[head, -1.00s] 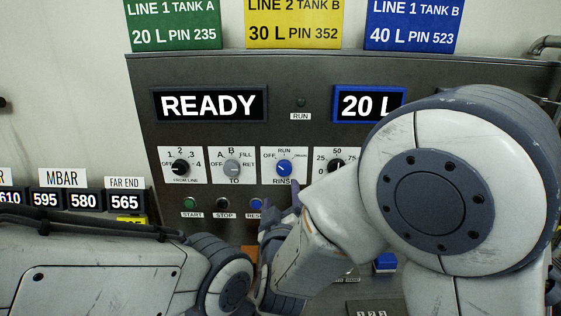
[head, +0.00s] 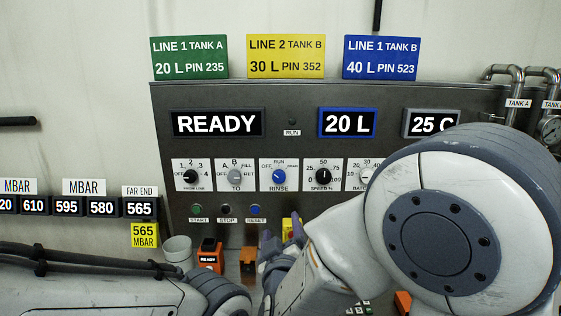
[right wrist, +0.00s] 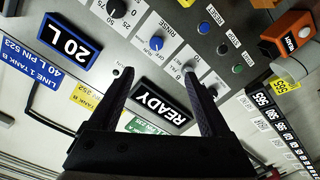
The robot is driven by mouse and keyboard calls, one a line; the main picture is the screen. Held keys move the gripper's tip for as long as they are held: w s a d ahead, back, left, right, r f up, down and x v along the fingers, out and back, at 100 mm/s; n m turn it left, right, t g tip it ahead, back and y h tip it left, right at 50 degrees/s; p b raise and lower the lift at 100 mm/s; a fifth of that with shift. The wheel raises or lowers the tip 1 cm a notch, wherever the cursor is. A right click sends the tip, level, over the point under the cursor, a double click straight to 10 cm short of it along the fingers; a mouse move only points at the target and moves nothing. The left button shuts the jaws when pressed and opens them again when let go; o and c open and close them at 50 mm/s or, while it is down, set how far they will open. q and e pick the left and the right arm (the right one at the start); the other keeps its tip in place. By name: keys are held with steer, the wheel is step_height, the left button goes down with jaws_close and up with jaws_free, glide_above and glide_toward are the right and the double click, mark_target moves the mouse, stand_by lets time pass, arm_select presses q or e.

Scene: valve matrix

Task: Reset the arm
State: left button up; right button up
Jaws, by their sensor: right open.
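A dark grey control panel (head: 300,101) fills the middle of the head view, with a READY display (head: 216,123) and a blue-framed 20 L display (head: 347,122). My right gripper (head: 281,231) is in front of its lower part, just below and right of the blue RESET button (head: 255,209). In the right wrist view my right gripper (right wrist: 155,72) has its two dark fingers spread wide, with nothing between them but the panel behind. My left arm (head: 90,290) lies along the bottom left. Its gripper does not show.
Below the panel stand a grey cup (head: 177,250) and an orange device reading READY (head: 209,254). Gauge displays (head: 67,207) line the left wall. Pipes (head: 510,85) rise at the upper right. My right arm hides the panel's lower right.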

steer(key=s+d+f+m+g+y, duration=0.1)
steer(key=s+d+f+m+g, duration=0.25)
steer(key=d+f+g, duration=0.65)
steer(key=s+d+f+m+g+h, duration=0.1)
steer(key=s+d+f+m+g, duration=0.1)
steer(key=s+d+f, duration=0.3)
steer(key=s+d+f+m+g, duration=0.1)
steer(key=s+d+m+g, duration=0.15)
steer(key=s, duration=0.55)
steer(key=s+a+r+n+g, duration=0.1)
steer(key=s+a+r+n, duration=0.1)
steer(key=s+a+n, duration=0.2)
steer(key=s+a+r+n+g, duration=0.2)
steer(key=s+a+r+n, duration=0.1)
steer(key=s+a, duration=0.6)
steer(key=shift+r+n+y, duration=0.3)
steer(key=shift+n, duration=0.2)
steer(key=shift+s, duration=0.1)
